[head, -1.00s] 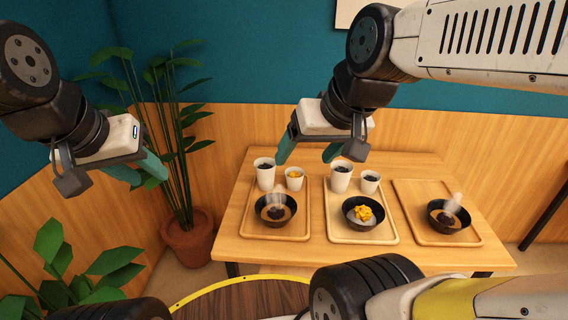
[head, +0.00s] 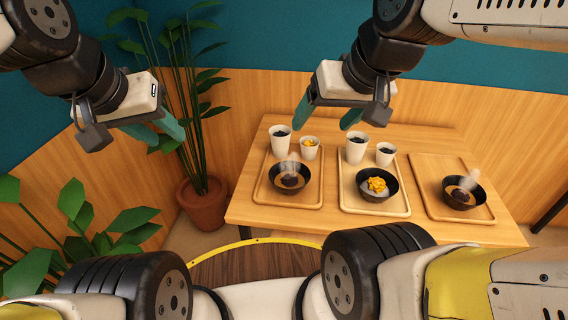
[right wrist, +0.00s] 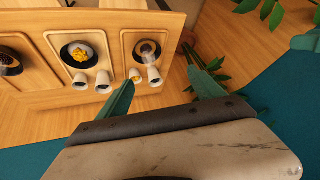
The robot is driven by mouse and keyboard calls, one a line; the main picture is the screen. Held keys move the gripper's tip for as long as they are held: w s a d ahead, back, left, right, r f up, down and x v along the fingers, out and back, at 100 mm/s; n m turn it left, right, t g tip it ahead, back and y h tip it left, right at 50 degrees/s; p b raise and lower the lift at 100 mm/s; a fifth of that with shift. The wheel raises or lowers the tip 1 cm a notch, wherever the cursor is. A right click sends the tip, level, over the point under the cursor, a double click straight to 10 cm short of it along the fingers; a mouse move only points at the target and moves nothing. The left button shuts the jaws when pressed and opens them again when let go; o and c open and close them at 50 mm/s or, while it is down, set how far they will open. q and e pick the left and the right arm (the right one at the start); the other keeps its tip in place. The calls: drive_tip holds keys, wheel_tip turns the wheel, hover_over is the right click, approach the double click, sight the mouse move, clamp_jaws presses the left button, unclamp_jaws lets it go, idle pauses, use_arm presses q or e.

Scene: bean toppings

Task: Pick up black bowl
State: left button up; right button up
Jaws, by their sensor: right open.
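Three black bowls stand on wooden trays. The left bowl (head: 304,186) holds brown food and steams. The middle bowl (head: 393,183) holds yellow topping over something pale. The right bowl (head: 481,196) holds dark food and steams. My right gripper (head: 327,120) is open and empty, in the picture above the cups of the left and middle trays. In the right wrist view its teal fingers (right wrist: 163,92) are apart, with the left bowl (right wrist: 156,50) and middle bowl (right wrist: 91,56) beyond them. My left gripper (head: 166,135) is open and empty, left of the table before the plant.
White cups stand at the back of the left tray (head: 262,195) and middle tray (head: 403,207). The right tray (head: 432,168) has no cup. A tall potted plant (head: 204,205) stands left of the table (head: 250,150). A wooden wall is behind.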

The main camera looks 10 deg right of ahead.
drive_tip(key=shift+c, duration=0.3)
drive_tip(key=shift+w, duration=0.1)
drive_tip(key=c, duration=0.3)
drive_tip(key=shift+w+a+f+g, duration=0.15)
drive_tip(key=shift+w+f, duration=0.15)
drive_tip(key=shift+w, duration=0.25)
drive_tip(key=shift+w+d+f+g, duration=0.15)
drive_tip(key=shift+w+f, duration=0.1)
drive_tip(key=shift+w, duration=0.25)
drive_tip(key=c, duration=0.7)
drive_tip(key=w+a+f+n+g+h, duration=0.1)
drive_tip(key=w+a+f+g+h, duration=0.15)
drive_tip(key=w+f, duration=0.8)
drive_tip(key=shift+w+a+f+n+g+h, duration=0.1)
drive_tip(key=shift+w+a+f+n+h, duration=0.6)
drive_tip(key=shift+w+f, duration=2.6)
drive_tip(key=shift+w+a+f+n+g+h, duration=0.15)
drive_tip(key=shift+w+a+f+n+h, duration=0.4)
drive_tip(key=shift+f, duration=5.65)
drive_tip(key=shift+w+a+f+n+g+h, duration=0.1)
drive_tip(key=shift+w+a+f+n+h, duration=1.15)
drive_tip(key=shift+f, duration=3.5)
